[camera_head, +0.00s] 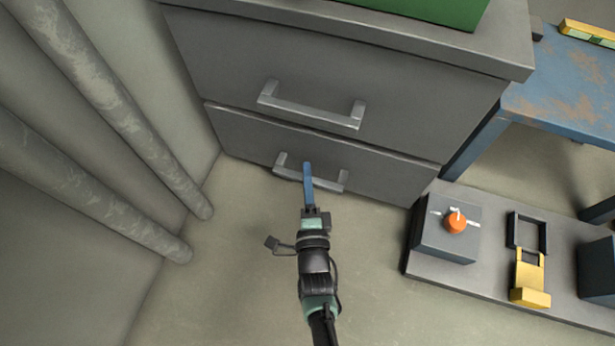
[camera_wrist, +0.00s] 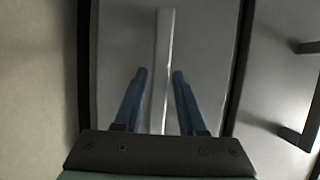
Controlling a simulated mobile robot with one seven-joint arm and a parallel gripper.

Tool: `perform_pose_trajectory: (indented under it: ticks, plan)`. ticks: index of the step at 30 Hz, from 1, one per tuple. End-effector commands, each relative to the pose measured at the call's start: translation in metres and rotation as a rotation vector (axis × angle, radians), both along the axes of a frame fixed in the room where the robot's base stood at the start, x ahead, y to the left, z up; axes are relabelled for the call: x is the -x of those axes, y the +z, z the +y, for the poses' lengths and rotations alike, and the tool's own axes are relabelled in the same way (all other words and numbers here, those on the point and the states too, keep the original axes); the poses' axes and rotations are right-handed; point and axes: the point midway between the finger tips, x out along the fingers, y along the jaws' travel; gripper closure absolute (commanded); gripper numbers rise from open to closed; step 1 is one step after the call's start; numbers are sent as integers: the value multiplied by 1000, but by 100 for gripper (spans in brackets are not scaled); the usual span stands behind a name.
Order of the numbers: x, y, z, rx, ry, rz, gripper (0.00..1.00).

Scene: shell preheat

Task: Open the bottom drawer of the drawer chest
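The grey drawer chest (camera_head: 470,103) has a bottom drawer (camera_head: 243,135) whose front looks flush with the chest, so it appears shut. Its bar handle (camera_head: 328,184) runs across the front; in the wrist view the handle (camera_wrist: 165,40) runs upright in the picture. My gripper (camera_head: 307,166) has blue fingers and is at the middle of this handle. In the wrist view my gripper (camera_wrist: 159,75) is open, with one finger on each side of the bar and visible gaps to it. How deep the fingers reach around the bar is hard to tell.
The upper drawer's handle (camera_head: 312,110) is above, and shows at the right of the wrist view (camera_wrist: 298,138). Pipes (camera_head: 120,125) run along the left wall. A low grey board (camera_head: 400,259) with a switch box (camera_head: 437,240) and a padlock (camera_head: 530,274) lies right. Floor before the chest is clear.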

Motion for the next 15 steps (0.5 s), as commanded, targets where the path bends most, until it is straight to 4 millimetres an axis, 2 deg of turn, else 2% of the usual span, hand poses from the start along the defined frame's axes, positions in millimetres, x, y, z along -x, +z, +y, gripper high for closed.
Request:
perform_pose_trajectory:
  ticks: [1,6,15]
  plan:
    - [0,0,0,0,0,0,71]
    - [0,0,0,0,0,0,100]
    - [0,0,0,0,0,0,100]
